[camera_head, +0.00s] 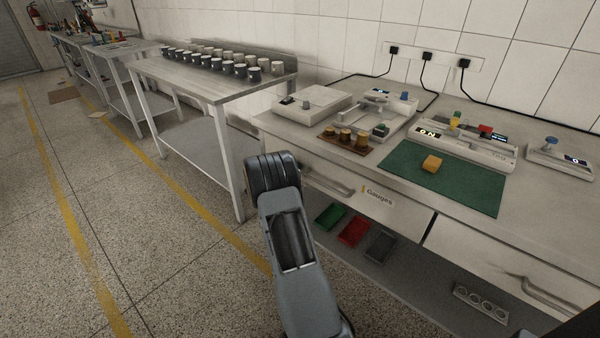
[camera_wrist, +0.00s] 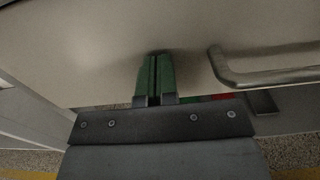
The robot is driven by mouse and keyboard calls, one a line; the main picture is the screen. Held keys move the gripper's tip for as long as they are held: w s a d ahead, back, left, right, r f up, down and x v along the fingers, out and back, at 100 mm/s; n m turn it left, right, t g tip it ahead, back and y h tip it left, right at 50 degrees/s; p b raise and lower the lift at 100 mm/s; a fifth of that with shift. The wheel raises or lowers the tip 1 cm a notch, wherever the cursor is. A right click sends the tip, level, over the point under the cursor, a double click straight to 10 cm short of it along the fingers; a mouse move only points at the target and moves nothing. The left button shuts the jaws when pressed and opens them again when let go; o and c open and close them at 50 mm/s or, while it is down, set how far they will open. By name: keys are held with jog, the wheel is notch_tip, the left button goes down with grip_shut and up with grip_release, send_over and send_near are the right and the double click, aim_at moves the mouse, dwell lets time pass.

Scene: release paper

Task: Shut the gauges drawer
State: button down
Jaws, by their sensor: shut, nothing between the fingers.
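The gauges drawer (camera_head: 400,207) is in the front of the bench, with a "Gauges" label (camera_head: 377,195) and a metal bar handle (camera_head: 328,183). Its pale front (camera_wrist: 90,50) fills much of the wrist view, with the handle (camera_wrist: 262,78) to the right. My gripper (camera_wrist: 154,60) is shut and empty. Its green fingertips are at the drawer front, left of the handle, with a dark shadow around them; I cannot tell whether they touch. In the head view my arm hides the fingers and the drawer's left end. The drawer looks nearly flush with the bench front.
A second drawer (camera_head: 490,265) is to the right. Green, red and grey trays (camera_head: 352,231) lie on the shelf below. Instruments and a green mat (camera_head: 450,190) are on the bench. A table with mugs (camera_head: 205,85) stands left.

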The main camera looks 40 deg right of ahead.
jog(key=shift+d+r, duration=0.15)
jog(key=shift+d, duration=0.15)
jog(key=shift+a, duration=0.1)
jog(key=a+p, duration=0.1)
jog(key=a, duration=1.3)
jog(key=shift+s+a+f, duration=0.2)
jog(key=shift+s, duration=0.2)
